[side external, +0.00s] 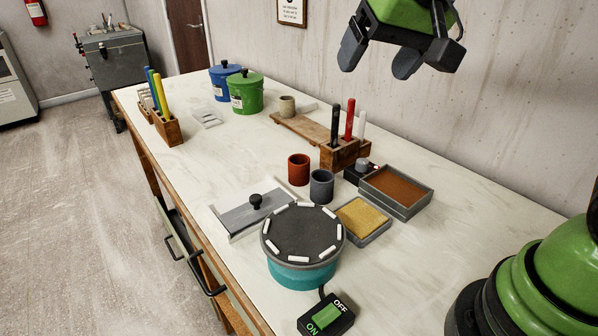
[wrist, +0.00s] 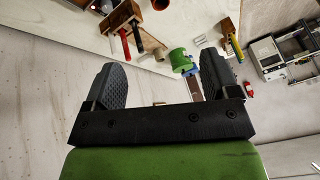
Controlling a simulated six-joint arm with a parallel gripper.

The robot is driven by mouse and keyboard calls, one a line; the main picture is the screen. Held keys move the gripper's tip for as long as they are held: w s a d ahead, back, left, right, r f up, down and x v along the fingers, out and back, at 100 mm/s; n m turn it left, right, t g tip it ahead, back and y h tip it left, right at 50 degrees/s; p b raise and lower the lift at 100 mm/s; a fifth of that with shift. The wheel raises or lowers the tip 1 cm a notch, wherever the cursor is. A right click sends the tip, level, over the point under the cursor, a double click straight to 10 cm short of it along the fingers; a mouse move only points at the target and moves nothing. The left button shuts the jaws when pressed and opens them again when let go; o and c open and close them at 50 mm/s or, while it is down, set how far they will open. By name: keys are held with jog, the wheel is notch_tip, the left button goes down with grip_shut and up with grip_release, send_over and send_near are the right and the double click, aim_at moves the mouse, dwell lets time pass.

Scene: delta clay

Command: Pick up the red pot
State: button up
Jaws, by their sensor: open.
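The red pot (side external: 299,169) is a small open terracotta-red cup. It stands upright on the workbench in the side external view, close beside a similar grey cup (side external: 321,186). In the wrist view, a reddish shape (wrist: 160,4) cut by the top edge may be the red pot. My gripper (side external: 380,56) is high above the bench near the wall, well above and apart from the red pot. Its two dark fingers are spread with nothing between them; they also show in the wrist view (wrist: 163,75).
A wooden holder (side external: 345,155) with upright tools stands behind the cups. A turntable (side external: 302,233), sponge tray (side external: 362,219), clay tray (side external: 396,190) and lidded metal tray (side external: 250,209) surround the front. Blue (side external: 224,80) and green (side external: 246,92) lidded bins stand farther back.

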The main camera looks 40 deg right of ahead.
jog(key=w+f+g+h, duration=0.1)
jog(key=w+f, duration=0.7)
jog(key=w, duration=0.2)
send_over(299, 170)
notch_tip(299, 170, down, 15)
jog(key=shift+h, duration=0.4)
jog(key=shift+s+d+x, duration=0.1)
jog(key=shift+s+x, duration=0.1)
jog(key=shift+x, duration=1.1)
jog(key=shift+s+d+x, duration=0.1)
jog(key=shift+s+x, duration=0.1)
jog(key=shift+x, duration=1.1)
jog(key=shift+f, duration=0.15)
jog(key=c, duration=1)
jog(key=shift+c, duration=0.2)
